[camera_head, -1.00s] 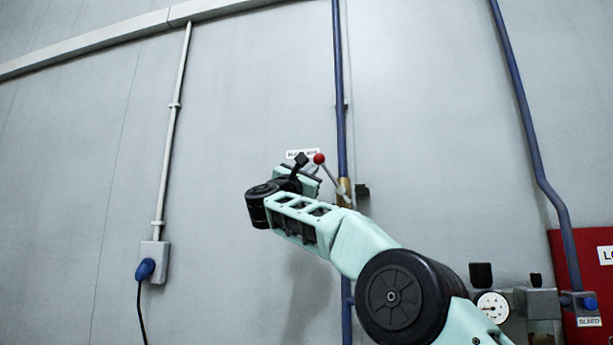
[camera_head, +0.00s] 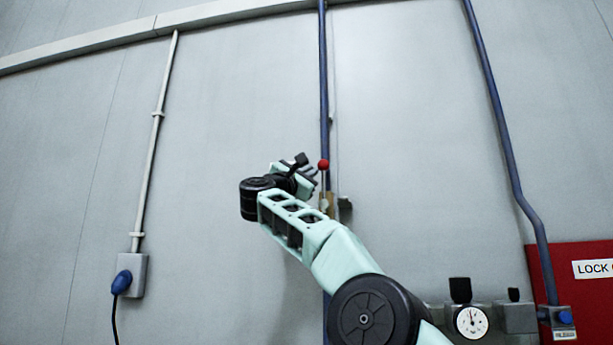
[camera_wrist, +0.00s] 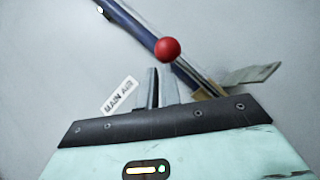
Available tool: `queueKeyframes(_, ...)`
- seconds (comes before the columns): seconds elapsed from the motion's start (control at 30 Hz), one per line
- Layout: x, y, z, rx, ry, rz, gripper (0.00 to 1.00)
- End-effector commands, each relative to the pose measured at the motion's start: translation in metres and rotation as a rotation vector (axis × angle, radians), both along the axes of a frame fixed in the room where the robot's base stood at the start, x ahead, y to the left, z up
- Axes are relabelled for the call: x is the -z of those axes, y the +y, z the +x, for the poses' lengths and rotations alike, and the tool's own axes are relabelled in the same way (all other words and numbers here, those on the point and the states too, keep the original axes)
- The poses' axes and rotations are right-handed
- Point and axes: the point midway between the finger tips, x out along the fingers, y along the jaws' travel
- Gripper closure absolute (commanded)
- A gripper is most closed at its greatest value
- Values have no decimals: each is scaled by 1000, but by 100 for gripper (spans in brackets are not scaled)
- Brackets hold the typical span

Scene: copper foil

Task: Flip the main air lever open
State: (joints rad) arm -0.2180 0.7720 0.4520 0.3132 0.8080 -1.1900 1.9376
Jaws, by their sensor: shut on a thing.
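The main air lever has a red ball knob (camera_head: 323,164) on a thin rod and stands about upright, in line with the blue pipe (camera_head: 323,80). The brass valve body (camera_head: 327,204) is just below it. In the wrist view the red knob (camera_wrist: 167,49) shows just beyond my fingertips. My gripper (camera_head: 312,174) comes from the left and is shut on the lever just below the knob.
A second blue pipe (camera_head: 500,130) runs down the right. A grey socket with a blue plug (camera_head: 122,282) is at left. The wall between is bare.

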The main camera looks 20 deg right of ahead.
Motion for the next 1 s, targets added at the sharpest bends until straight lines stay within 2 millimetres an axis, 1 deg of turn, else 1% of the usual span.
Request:
queueKeyframes(0.03, -6, -3, -4, 4, -8, -4, 100)
queueKeyframes(0.1, -6, -3, -4, 4, -8, -4, 100)
queueKeyframes(0.43, -8, -4, -5, 6, -12, -6, 100)
queueKeyframes(0.57, -4, 0, -8, 6, -12, -5, 100)
queueKeyframes(0.77, 18, 23, -18, 1, -8, -4, 100)
queueKeyframes(1.0, 50, 65, -40, -3, -4, -1, 100)
